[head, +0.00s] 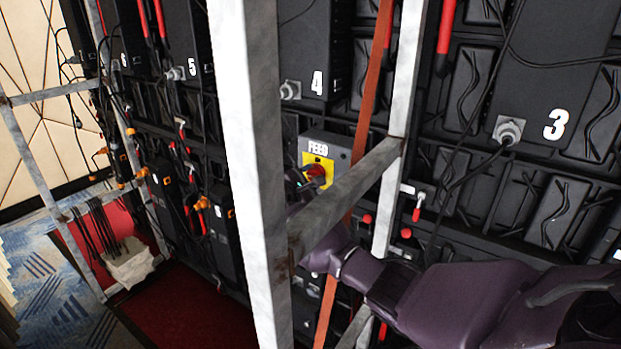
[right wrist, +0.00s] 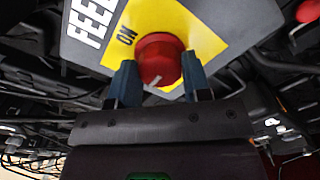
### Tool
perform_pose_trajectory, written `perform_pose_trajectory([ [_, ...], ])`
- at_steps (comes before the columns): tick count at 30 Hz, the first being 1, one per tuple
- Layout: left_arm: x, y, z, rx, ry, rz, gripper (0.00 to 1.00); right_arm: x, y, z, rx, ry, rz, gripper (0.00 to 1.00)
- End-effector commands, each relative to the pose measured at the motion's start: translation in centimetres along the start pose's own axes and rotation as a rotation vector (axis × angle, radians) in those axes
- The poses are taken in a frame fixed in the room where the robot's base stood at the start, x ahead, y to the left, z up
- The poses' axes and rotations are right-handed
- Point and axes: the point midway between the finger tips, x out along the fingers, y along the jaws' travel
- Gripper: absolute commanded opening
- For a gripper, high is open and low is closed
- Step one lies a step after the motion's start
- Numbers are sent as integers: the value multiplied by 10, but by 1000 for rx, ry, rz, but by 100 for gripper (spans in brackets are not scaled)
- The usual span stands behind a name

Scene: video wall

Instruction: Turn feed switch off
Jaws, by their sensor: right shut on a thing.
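The feed switch is a red rotary knob (head: 316,170) on a yellow plate (head: 312,158), set on a grey box marked FEED (head: 341,152). In the right wrist view the red knob (right wrist: 160,60) has a white mark at its lower edge, and the word ON is printed on the yellow plate (right wrist: 140,14). My right gripper (right wrist: 160,80) has its two blue fingers on either side of the knob, shut on it. In the head view my right gripper (head: 305,182) is partly hidden behind a metal bar. My left gripper is not in view.
A pale metal frame, with an upright post (head: 250,170) and a slanting crossbar (head: 345,190), stands in front of the box. An orange strap (head: 366,110) hangs beside the box. Black numbered panels, cables and red handles fill the wall behind.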

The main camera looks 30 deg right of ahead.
Motion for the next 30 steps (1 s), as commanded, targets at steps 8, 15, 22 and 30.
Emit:
perform_pose_trajectory([
  [8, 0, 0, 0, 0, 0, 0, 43, 0, -1, -1, -5, 1, 0, 20],
  [15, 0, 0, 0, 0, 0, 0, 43, 0, 0, 0, -4, 1, 0, 70],
  [22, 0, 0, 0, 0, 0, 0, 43, 0, 0, 0, -2, 0, 0, 70],
  [30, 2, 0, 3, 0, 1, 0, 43, -25, -1, -1, 0, 3, 1, 70],
])
